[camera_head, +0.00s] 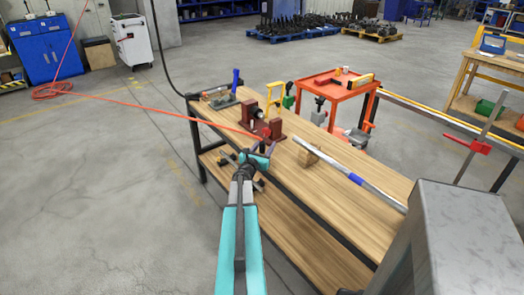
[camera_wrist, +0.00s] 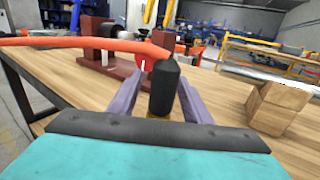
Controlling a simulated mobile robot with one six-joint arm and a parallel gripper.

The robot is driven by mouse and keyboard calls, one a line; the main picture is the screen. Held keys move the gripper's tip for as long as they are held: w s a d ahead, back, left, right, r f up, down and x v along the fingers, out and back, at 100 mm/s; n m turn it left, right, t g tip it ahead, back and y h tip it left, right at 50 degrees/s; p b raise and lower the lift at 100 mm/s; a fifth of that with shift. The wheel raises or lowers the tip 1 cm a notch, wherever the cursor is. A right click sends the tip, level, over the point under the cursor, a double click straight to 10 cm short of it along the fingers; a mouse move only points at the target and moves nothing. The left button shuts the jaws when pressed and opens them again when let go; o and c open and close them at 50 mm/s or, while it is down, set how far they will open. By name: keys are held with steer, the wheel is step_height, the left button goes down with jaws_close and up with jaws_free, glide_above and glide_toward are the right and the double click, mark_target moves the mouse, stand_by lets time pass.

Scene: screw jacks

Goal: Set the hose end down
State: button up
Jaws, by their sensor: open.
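The orange hose (camera_head: 150,104) runs from the floor at the far left across to the workbench (camera_head: 340,210). In the wrist view the hose (camera_wrist: 80,41) comes in from the left and ends above a dark, upright, cylindrical hose end (camera_wrist: 164,92) with a brownish lower part. My gripper (camera_head: 264,149) is over the bench's near edge area. In the wrist view its two purple fingers (camera_wrist: 160,88) are open, one on each side of the hose end. I cannot tell whether either finger touches it. Its bottom is hidden behind my gripper's body.
A dark red fixture (camera_head: 272,130) stands just beyond my gripper. To the right are a wooden block (camera_wrist: 278,108) and a long metal bar with a blue band (camera_head: 356,179) along the bench. Bare wood lies between the block and my gripper. An orange cart (camera_head: 337,85) stands behind.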

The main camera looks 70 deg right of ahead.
stand_by(0.3)
jaws_close()
steer(key=shift+r, duration=0.1)
step_height(320, 180, up, 28)
steer(key=shift+p, duration=0.35)
stand_by(0.8)
stand_by(0.5)
